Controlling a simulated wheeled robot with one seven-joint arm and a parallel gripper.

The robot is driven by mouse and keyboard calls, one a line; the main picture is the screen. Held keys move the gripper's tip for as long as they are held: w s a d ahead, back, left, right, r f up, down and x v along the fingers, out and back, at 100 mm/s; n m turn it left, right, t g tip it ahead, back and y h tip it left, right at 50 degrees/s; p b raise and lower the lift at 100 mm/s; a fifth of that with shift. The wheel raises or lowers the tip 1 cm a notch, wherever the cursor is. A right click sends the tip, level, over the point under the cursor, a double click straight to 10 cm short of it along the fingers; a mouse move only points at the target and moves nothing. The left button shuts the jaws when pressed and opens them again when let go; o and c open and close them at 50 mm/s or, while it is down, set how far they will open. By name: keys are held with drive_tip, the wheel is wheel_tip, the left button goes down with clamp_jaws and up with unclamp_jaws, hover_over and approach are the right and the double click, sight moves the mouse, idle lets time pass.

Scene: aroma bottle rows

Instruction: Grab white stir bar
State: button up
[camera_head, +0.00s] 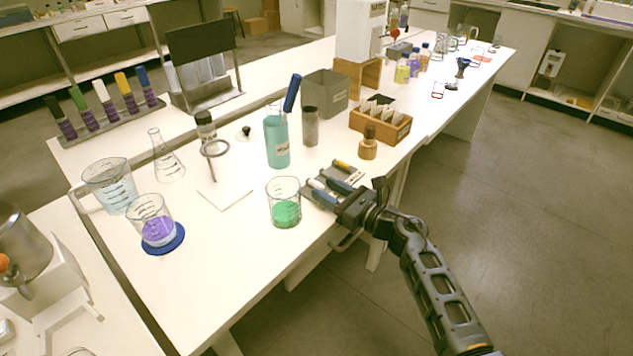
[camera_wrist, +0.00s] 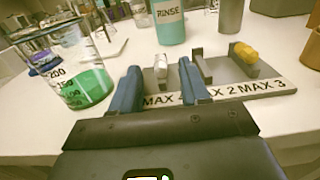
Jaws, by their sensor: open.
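The white stir bar (camera_wrist: 161,66) lies in the left slot of a grey holder (camera_wrist: 276,87) labelled with MAX marks. It shows small and pale in the head view (camera_head: 316,184). My gripper (camera_wrist: 158,76) is open, its two blue fingers apart. In the wrist view the bar appears in the gap between the fingertips, with no visible contact; how deep the fingers reach is unclear. In the head view my gripper (camera_head: 329,189) is over the holder's near side. A yellow stir bar (camera_wrist: 243,53) lies in the right slot of the same holder.
A beaker of green liquid (camera_head: 285,212) stands close left of the holder. A teal rinse bottle (camera_head: 277,145) stands behind it, a brown bottle (camera_head: 368,147) to the right. The white bench's (camera_head: 245,262) front edge is just below my gripper.

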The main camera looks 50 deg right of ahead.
drive_tip(key=shift+w, duration=0.3)
drive_tip(key=shift+c, duration=0.3)
clamp_jaws()
